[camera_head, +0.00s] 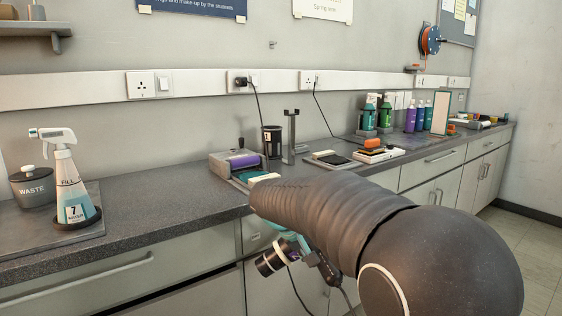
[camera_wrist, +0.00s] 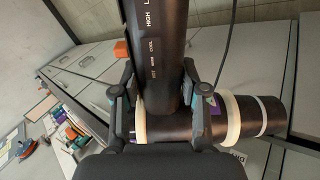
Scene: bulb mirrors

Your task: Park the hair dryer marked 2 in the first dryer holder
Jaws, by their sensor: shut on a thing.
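My gripper (camera_wrist: 160,92) is shut on the handle of a black hair dryer (camera_wrist: 158,45), with one finger on each side. The dryer has cream rings and a purple patch; no number 2 is readable. In the head view the dryer (camera_head: 272,262) hangs in front of the counter, below its top, with my gripper (camera_head: 312,252) partly hidden by my arm. A black cup-like holder (camera_head: 272,142) with a pale mark stands at the back of the counter. A grey forked post (camera_head: 290,135) stands just right of it. I cannot tell for sure which is the first dryer holder.
A grey box with a purple roll (camera_head: 240,161) stands left of the cup. A spray bottle (camera_head: 72,190) and waste bin (camera_head: 33,187) stand at far left. Bottles (camera_head: 370,115) and trays stand right. Cords hang from wall sockets. The left-middle counter (camera_head: 160,205) is clear.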

